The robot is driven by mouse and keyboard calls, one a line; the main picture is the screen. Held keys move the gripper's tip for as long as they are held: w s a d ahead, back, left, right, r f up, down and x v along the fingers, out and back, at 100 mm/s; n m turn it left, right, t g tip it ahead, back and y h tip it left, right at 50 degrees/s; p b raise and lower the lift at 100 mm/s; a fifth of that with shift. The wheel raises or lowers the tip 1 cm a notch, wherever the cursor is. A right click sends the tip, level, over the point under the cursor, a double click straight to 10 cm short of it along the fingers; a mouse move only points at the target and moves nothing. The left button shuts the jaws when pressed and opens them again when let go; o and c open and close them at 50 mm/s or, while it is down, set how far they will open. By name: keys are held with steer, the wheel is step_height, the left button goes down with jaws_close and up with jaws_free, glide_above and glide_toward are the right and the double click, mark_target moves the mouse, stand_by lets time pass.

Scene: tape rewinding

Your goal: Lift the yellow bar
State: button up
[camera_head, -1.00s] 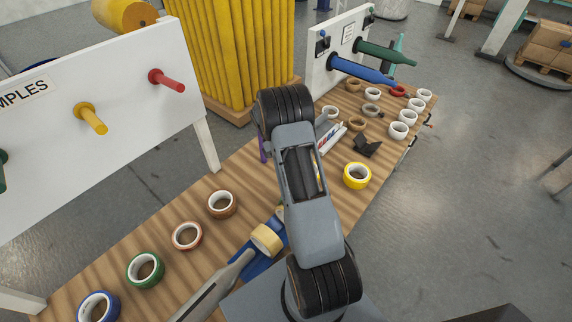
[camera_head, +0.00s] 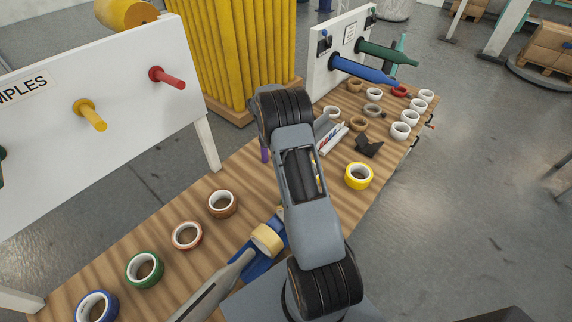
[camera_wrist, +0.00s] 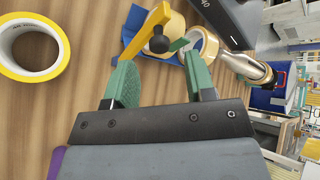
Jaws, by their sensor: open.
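In the wrist view the yellow bar (camera_wrist: 146,30) is a bent strip with a black round knob. It stands at top centre, beside a blue dispenser (camera_wrist: 134,20) with tan tape rolls. My gripper (camera_wrist: 158,62) has two green fingers, spread apart with nothing held between them. The bar is just beyond the fingertips, its knob within the span between them; I cannot tell whether they touch. In the head view my arm hides the gripper, and I cannot make out the bar for certain. The blue dispenser (camera_head: 256,264) shows there at the arm's left.
A yellow-edged tape roll (camera_wrist: 34,46) lies left of my gripper; it also shows in the head view (camera_head: 358,176). Several other rolls line the wooden table (camera_head: 185,275). A white sample board (camera_head: 100,130) with pegs stands at the left, another with bottle-shaped pegs behind.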

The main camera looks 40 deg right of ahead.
steer(key=v, duration=0.4)
stand_by(0.6)
